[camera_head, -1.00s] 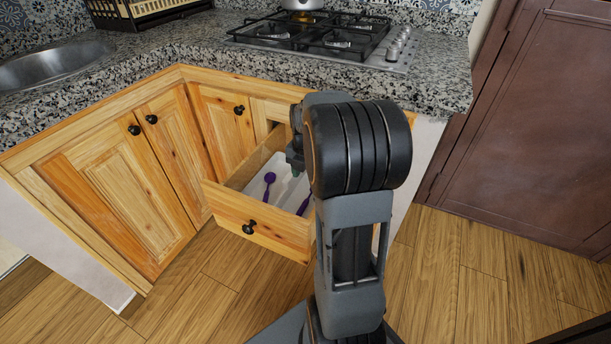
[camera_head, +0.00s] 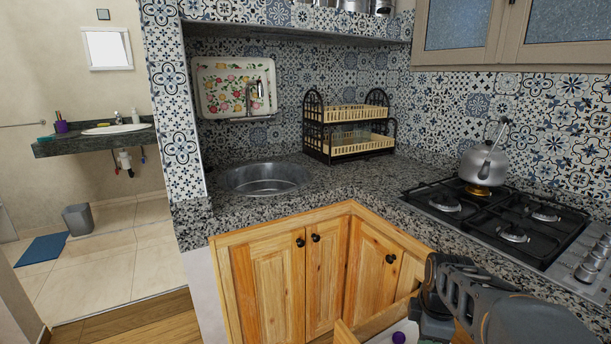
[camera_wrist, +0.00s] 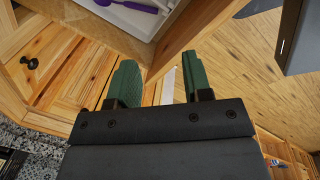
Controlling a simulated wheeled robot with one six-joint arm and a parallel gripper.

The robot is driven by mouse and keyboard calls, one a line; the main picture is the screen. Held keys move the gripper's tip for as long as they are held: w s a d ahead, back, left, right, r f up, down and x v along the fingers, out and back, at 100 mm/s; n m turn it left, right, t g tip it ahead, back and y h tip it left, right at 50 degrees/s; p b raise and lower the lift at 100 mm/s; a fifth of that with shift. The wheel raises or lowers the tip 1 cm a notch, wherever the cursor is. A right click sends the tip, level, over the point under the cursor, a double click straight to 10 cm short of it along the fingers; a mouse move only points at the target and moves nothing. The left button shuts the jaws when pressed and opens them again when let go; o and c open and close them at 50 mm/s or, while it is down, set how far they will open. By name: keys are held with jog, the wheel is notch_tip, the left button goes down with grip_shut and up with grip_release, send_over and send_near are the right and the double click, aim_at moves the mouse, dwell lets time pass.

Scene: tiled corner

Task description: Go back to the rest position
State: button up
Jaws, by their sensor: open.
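My gripper (camera_wrist: 158,82) shows in the wrist view with its two green fingers apart and nothing between them. It is close to the wooden wall of the open drawer (camera_wrist: 190,27). In the head view my arm is at the lower right, in front of the open drawer (camera_head: 343,331), and my fingertips cannot be made out there. A purple utensil (camera_head: 399,338) lies in the drawer's white tray (camera_head: 410,329). In the wrist view the purple utensil (camera_wrist: 138,6) shows at the top edge.
The granite counter (camera_head: 330,186) holds a sink (camera_head: 264,179), a two-tier rack (camera_head: 352,145) and a gas hob (camera_head: 505,222) with a kettle (camera_head: 484,165). Wooden cabinets (camera_head: 275,285) stand below. A tiled washroom floor (camera_head: 115,245) opens at the left.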

jog(key=s+a+r+m+p, duration=0.2)
jog(key=a+r+m+p, duration=0.1)
jog(key=r+m+p, duration=0.1)
jog(key=s+a+r+m+t+p, duration=0.1)
jog(key=s+a+r+m+p, duration=0.2)
jog(key=r, duration=0.6)
jog(key=s+a+r+m+t+p, duration=0.1)
jog(key=s+a+r+m+p, duration=0.2)
jog(key=r+m+p, duration=0.4)
jog(key=shift+a+r+p, duration=0.15)
jog(key=shift+a+p, duration=0.2)
jog(key=shift+p, duration=0.5)
jog(key=shift+s, duration=0.1)
